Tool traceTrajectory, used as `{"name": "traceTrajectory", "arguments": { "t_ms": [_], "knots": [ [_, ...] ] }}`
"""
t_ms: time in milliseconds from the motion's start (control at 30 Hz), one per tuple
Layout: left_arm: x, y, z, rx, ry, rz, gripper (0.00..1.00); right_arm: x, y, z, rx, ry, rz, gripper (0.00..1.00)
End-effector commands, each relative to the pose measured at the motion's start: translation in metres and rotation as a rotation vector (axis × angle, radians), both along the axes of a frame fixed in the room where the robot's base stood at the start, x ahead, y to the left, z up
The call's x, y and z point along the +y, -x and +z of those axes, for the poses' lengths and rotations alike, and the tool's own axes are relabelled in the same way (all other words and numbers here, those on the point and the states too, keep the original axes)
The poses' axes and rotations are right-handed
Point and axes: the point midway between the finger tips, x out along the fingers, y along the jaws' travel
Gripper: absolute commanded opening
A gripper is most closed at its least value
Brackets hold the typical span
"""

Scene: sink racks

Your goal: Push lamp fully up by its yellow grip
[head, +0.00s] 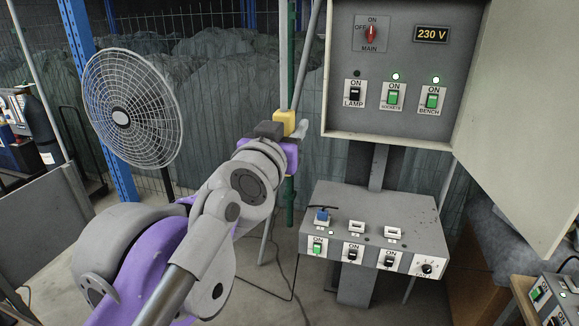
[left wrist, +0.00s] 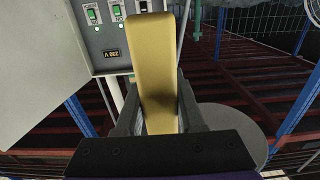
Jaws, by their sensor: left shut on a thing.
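The yellow grip (head: 287,120) is a small block on a thin upright pole (head: 284,55), left of the grey switch cabinet. My left gripper (head: 272,130) is at the grip, with its dark fingers against it. In the left wrist view, the long yellow grip (left wrist: 155,50) stands between the two dark fingers of my left gripper (left wrist: 158,105), which is shut on it. The pole runs up out of the top of the head view, and no lamp head can be made out. My right gripper is not in view.
The grey cabinet (head: 345,115) with its open door (head: 515,110) is close to the right of the pole. A switch box (head: 335,205) stands lower right. A round fan (head: 130,105) and a blue post (head: 82,30) are at the left, before a wire fence.

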Motion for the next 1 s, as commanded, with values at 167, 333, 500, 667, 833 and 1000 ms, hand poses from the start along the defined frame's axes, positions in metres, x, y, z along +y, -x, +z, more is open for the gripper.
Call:
{"name": "traceTrajectory", "arguments": {
  "t_ms": [167,333,500,667,833,1000],
  "knots": [
    [0.0,0.0,0.054,-0.003,0.001,0.0,0.0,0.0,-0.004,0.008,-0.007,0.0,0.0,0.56],
    [0.0,0.0,0.101,-0.004,0.001,0.001,0.0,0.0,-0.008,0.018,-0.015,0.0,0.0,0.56],
    [0.0,0.0,0.142,-0.004,0.001,0.001,0.0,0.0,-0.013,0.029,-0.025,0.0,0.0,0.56],
    [0.0,0.0,0.171,-0.004,0.0,0.001,0.0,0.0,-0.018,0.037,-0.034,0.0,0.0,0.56],
    [0.0,0.0,0.19,-0.003,-0.001,0.001,0.0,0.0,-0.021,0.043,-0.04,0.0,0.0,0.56],
    [0.0,0.0,0.198,-0.002,0.001,0.001,0.0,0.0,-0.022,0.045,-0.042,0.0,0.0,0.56]
  ]
}}
